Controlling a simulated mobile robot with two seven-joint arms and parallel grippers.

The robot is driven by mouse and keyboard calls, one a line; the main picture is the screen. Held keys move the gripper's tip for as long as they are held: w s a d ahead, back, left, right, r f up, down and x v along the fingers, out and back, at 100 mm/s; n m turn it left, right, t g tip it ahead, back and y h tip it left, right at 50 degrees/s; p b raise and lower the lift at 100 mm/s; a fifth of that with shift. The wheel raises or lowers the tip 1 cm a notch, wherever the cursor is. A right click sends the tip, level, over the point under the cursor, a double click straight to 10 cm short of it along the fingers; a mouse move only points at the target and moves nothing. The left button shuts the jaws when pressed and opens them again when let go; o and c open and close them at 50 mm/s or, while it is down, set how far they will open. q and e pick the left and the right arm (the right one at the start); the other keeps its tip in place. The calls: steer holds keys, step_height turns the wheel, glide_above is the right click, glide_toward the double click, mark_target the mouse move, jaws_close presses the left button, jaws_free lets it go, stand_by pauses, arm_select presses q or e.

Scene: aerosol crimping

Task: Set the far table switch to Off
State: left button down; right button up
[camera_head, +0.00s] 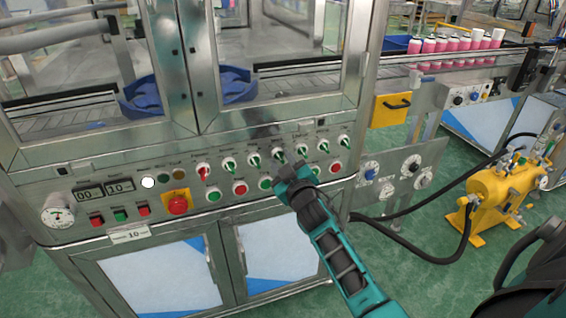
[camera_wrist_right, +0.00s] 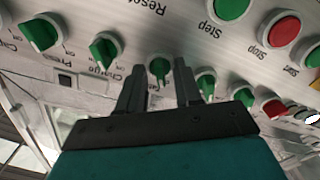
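A row of green selector switches and one red switch (camera_head: 205,172) runs along the steel control panel. My right gripper (camera_head: 283,168) is at the panel, at a green switch (camera_head: 279,155) near the middle of the row. In the right wrist view this switch (camera_wrist_right: 158,68) shows between the two separated fingers of my right gripper (camera_wrist_right: 160,88). Whether the fingers touch its knob I cannot tell. The labels are too small or cut off to tell which switch is the far table one. My left gripper is not in view.
Green and red push buttons (camera_head: 240,188) sit just below the switches. A red emergency stop (camera_head: 178,204) on yellow is at the left. Glass doors (camera_head: 290,40) rise above the panel. A yellow pump (camera_head: 500,190) with black hoses stands at the right.

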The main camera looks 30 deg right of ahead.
steer(key=v, duration=1.3)
steer(key=shift+p, duration=0.4)
steer(key=shift+w+a, duration=0.1)
steer(key=s+a+f+g+y+p, duration=0.1)
steer(key=s+a+f+g+y, duration=0.5)
steer(key=s+a+f, duration=0.7)
steer(key=shift+s+a+f+m+g+p, duration=0.2)
steer(key=shift+a+f+m+g+p, duration=0.2)
steer(key=shift+a+f, duration=0.15)
stand_by(0.8)
